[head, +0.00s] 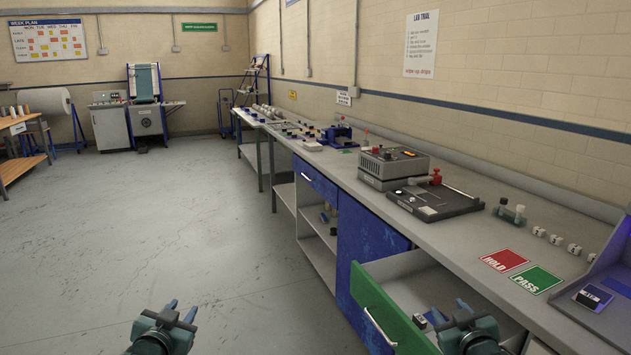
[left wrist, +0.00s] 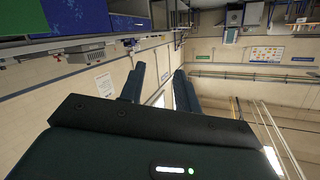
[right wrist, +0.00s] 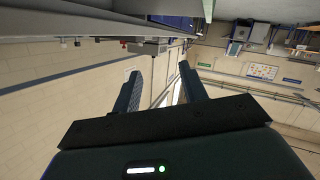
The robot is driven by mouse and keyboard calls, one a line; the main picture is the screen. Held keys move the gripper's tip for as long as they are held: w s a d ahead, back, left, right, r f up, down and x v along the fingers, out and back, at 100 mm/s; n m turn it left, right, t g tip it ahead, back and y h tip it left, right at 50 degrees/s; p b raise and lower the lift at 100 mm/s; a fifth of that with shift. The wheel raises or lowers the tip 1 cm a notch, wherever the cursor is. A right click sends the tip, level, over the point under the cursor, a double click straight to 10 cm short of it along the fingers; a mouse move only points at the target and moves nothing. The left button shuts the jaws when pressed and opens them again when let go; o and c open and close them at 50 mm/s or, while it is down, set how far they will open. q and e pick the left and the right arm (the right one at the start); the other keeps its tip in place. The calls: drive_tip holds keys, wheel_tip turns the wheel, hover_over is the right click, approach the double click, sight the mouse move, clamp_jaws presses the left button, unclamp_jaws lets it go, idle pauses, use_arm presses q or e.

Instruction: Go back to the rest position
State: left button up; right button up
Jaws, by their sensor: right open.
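My left gripper (head: 180,308) is at the bottom of the head view, left of the open drawer, over the floor. Its two fingers stand apart with nothing between them in the left wrist view (left wrist: 160,70). My right gripper (head: 450,311) appears over the open drawer (head: 375,310) in the head view. Its fingers are apart and empty in the right wrist view (right wrist: 160,70). Both grippers are pointed away from me.
The drawer with the green front juts out from the grey workbench (head: 465,240). A small black-and-white item (head: 420,321) shows inside it. A grey instrument (head: 393,167), red HOLD card (head: 504,260) and green PASS card (head: 536,280) are on the bench. The floor left is clear.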

use_arm(q)
drive_tip(key=s+d+f+g+h, duration=0.1)
drive_tip(key=s+d+f, duration=0.3)
drive_tip(key=s, duration=0.6)
drive_tip(key=s+d+f+g+h, duration=0.1)
drive_tip(key=s+d+f, duration=0.4)
drive_tip(key=s, duration=0.6)
drive_tip(key=s+d+f+g+h, duration=0.1)
drive_tip(key=s+d+f, duration=0.4)
drive_tip(key=s, duration=0.6)
drive_tip(key=shift+d+f+n+g, duration=0.2)
drive_tip(key=shift+d+n+g, duration=0.15)
drive_tip(key=shift+g, duration=0.55)
use_arm(e)
drive_tip(key=s+a+f+g+y, duration=0.1)
drive_tip(key=s+a+f, duration=0.3)
drive_tip(key=s, duration=0.6)
drive_tip(key=s+a+f+g+y, duration=0.1)
drive_tip(key=s+a+f, duration=0.4)
drive_tip(key=s, duration=0.6)
drive_tip(key=s+a+f+g+y, duration=0.1)
drive_tip(key=s+a+f, duration=0.4)
drive_tip(key=s, duration=0.6)
drive_tip(key=shift+a+f+m+g, duration=0.2)
drive_tip(key=shift+a+m+g, duration=0.15)
drive_tip(key=shift+g, duration=0.55)
